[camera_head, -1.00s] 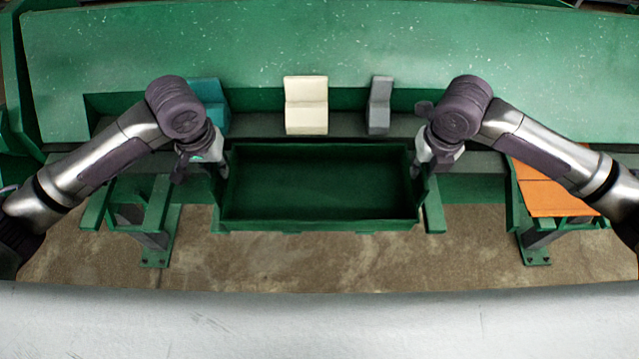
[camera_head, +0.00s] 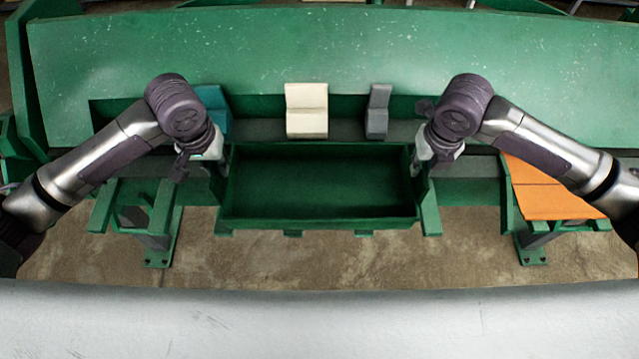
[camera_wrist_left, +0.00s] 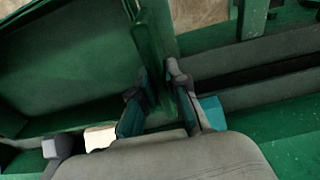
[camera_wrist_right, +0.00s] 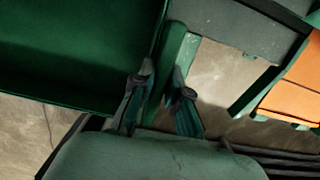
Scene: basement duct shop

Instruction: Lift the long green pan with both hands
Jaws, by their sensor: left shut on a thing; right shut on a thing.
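The long green pan (camera_head: 320,185) is an open, empty rectangular tray in the middle of the head view. My left gripper (camera_head: 205,165) is at its left end; in the left wrist view its fingers (camera_wrist_left: 160,88) close on the pan's end wall. My right gripper (camera_head: 423,162) is at its right end; in the right wrist view its fingers (camera_wrist_right: 162,92) sit on either side of the pan's end wall. The pan looks roughly level. In the head view the fingertips are partly hidden by the wrists.
Behind the pan, a teal block (camera_head: 214,110), a cream block (camera_head: 306,110) and a grey block (camera_head: 377,110) stand on a ledge. An orange panel (camera_head: 550,190) lies at right. A large green surface (camera_head: 320,50) spans the back. Bare floor (camera_head: 320,262) shows in front.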

